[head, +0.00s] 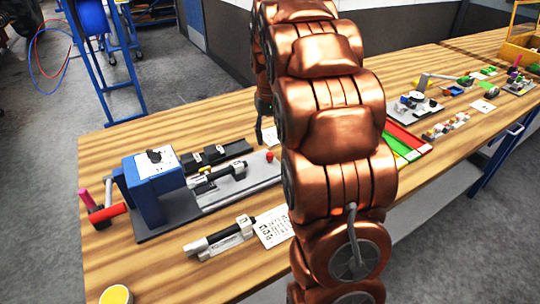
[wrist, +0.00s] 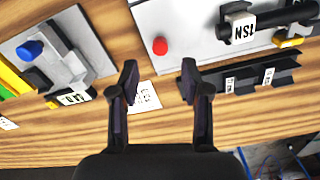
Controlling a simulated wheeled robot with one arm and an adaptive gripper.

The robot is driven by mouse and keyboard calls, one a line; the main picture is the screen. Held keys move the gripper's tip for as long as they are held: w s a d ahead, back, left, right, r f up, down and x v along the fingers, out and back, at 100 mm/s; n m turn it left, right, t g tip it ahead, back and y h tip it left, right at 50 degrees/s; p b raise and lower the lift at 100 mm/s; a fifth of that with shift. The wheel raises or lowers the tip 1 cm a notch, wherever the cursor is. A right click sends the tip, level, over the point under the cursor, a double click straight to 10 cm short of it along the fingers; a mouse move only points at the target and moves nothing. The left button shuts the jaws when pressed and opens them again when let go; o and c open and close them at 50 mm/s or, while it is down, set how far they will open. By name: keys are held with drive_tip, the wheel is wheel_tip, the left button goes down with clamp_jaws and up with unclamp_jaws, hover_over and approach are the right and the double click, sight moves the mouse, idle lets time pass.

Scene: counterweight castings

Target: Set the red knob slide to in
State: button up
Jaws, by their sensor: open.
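The red knob (wrist: 160,46) sits on a light grey plate (wrist: 200,22) in the wrist view. In the head view the red knob (head: 270,157) shows on the same plate, just left of my copper arm. My gripper (wrist: 158,80) is open and empty, its two dark fingertips apart and pointing toward the knob, with the knob between their lines but not touched. The slide's markings are not legible.
A blue box machine (head: 155,188) with a red handle stands left on the wooden table. A black rail (wrist: 245,80) with labels lies beside the plate. A fixture with a blue knob (wrist: 30,50) stands at the wrist view's left. Bare wood lies at the front.

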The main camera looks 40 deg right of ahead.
sight(270, 154)
drive_tip(key=shift+f+p, duration=0.9)
drive_tip(key=shift+f, duration=2.8)
drive_tip(key=shift+c, duration=0.2)
clamp_jaws()
drive_tip(key=shift+a, duration=0.1)
